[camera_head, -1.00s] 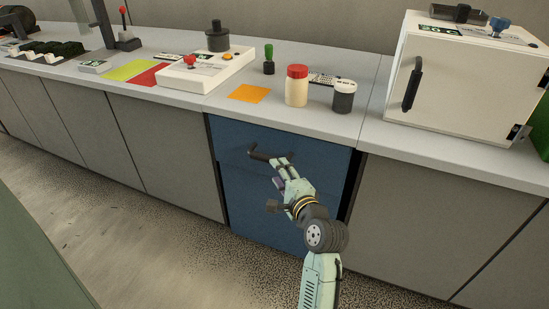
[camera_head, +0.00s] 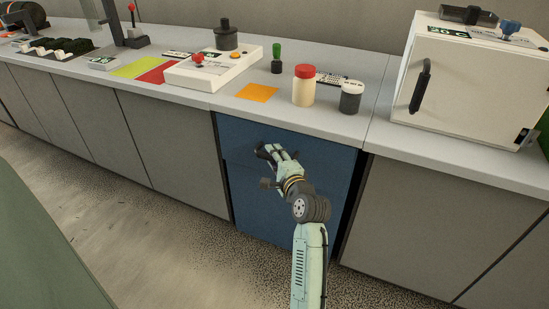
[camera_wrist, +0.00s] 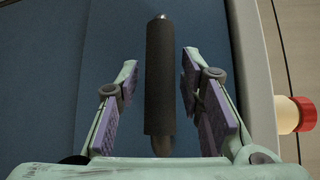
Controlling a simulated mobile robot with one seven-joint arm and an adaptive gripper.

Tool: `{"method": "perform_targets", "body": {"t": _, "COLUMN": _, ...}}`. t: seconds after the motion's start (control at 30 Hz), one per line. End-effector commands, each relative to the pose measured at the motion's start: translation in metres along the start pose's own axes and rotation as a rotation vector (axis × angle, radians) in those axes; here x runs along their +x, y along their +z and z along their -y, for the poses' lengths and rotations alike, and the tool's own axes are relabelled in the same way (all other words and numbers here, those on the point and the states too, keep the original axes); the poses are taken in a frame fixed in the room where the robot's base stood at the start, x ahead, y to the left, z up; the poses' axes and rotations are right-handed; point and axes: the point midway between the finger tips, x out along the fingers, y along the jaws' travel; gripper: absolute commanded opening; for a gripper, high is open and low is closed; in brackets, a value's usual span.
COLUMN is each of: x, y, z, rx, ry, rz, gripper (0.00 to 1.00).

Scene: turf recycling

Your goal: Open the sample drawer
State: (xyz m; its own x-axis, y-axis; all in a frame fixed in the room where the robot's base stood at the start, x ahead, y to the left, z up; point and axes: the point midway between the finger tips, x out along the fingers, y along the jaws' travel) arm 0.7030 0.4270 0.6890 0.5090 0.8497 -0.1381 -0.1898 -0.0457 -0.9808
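The sample drawer (camera_head: 325,158) is the upper blue front of the cabinet under the counter, and it looks closed. Its dark bar handle (camera_head: 263,152) is partly covered by my gripper (camera_head: 277,149) in the head view. In the wrist view, the black handle (camera_wrist: 160,75) stands between the two purple-padded fingers of my gripper (camera_wrist: 160,80). The fingers are open, with a gap on each side of the handle. The blue drawer front (camera_wrist: 105,40) lies behind it.
On the counter above stand a red-capped jar (camera_head: 304,86), a dark jar with a white lid (camera_head: 351,97) and an orange square (camera_head: 258,92). A white box with a door (camera_head: 460,80) is at the right. Floor (camera_head: 150,235) is clear at the left.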

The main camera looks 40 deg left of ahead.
Motion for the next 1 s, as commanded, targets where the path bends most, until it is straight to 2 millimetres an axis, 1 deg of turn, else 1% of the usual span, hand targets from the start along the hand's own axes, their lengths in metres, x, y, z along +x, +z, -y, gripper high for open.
{"method": "perform_targets", "body": {"t": 0.07, "x": -0.0001, "y": 0.0000, "z": 0.0000, "rx": 0.000, "ry": 0.000, "rz": 0.000, "gripper": 0.27}}
{"method": "perform_targets", "body": {"t": 0.47, "x": -0.0002, "y": -0.0001, "z": -0.0001, "rx": 0.000, "ry": 0.000, "rz": 0.000, "gripper": 0.00}}
{"method": "perform_targets", "body": {"t": 1.0, "x": -0.0003, "y": -0.0002, "z": -0.0004, "rx": -0.001, "ry": 0.001, "rz": 0.000, "gripper": 0.00}}
